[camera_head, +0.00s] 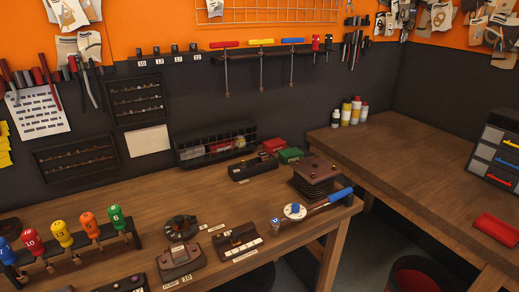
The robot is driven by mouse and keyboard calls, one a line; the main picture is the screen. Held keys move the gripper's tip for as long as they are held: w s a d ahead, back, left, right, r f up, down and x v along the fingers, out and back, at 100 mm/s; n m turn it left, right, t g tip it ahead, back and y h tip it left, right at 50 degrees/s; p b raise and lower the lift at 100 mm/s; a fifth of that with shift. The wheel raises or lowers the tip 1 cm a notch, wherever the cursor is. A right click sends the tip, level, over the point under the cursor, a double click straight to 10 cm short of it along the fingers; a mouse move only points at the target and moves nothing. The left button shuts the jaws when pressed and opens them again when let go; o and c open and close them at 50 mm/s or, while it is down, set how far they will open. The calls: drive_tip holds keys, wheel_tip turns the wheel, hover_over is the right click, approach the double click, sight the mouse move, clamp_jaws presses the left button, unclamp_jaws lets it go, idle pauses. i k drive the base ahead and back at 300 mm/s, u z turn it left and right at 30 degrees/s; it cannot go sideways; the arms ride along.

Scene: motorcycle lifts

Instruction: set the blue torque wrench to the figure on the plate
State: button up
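The torque wrench with a blue handle (340,194) lies near the right front corner of the left workbench. Its shaft runs left to a round white dial (295,211) with a blue centre. Any figure on the dial is too small to read. Small pale plates lie near the dark devices at the bench front; one (187,279) seems to read 10, and I cannot tell which plate is meant. A small blue-and-white marked piece (276,224) stands left of the dial. My gripper is not in view.
A dark stack of discs (318,178) stands right behind the wrench. Dark devices (238,239) sit to its left. A rack of coloured numbered drivers (62,235) stands at far left. The right bench (410,165) is mostly clear, with a red case (496,229) on it.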

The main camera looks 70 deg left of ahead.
sight(295, 207)
drive_tip(key=z, duration=0.05)
drive_tip(key=k, duration=0.55)
drive_tip(key=u, duration=2)
